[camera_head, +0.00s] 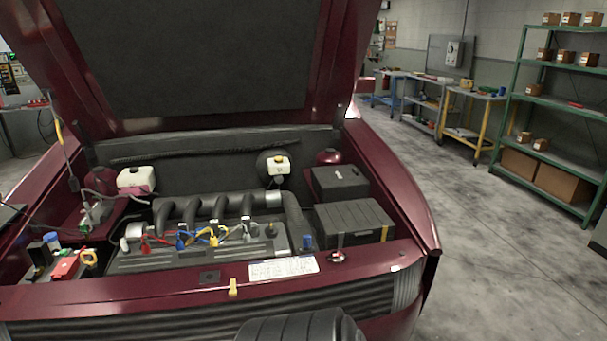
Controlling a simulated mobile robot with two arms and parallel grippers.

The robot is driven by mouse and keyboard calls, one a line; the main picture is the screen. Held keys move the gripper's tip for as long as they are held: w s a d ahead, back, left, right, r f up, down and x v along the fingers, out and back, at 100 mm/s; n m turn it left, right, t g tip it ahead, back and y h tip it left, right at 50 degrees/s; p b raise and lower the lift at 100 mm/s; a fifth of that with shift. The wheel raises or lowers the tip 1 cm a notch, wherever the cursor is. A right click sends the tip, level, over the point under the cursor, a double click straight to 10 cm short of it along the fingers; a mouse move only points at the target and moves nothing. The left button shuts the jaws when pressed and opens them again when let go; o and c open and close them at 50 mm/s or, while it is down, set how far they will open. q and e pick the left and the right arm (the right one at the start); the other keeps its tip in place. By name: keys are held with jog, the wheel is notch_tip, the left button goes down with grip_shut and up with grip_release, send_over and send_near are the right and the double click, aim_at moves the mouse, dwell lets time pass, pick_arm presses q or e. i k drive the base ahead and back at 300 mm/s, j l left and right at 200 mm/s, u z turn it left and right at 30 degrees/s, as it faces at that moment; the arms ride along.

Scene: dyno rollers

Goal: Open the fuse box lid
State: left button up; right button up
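Two black lidded boxes sit at the right side of the open engine bay. The smaller box (340,183) is at the back, with a flat top and a small light mark on it. The larger box (353,220) is in front of it, with a ribbed top and a yellow strip at its right side. I cannot tell for sure which one is the fuse box. Both tops look closed. Neither of my grippers shows in the head view.
The dark red hood (190,60) stands raised over the bay. The engine (200,245) with coloured connectors fills the middle. The front crossmember (130,298) runs along the near side. A green shelf (560,100) and workbenches stand right; the floor (500,250) beside the car is clear.

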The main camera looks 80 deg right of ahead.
aim_at(343, 181)
jog(key=z, duration=3)
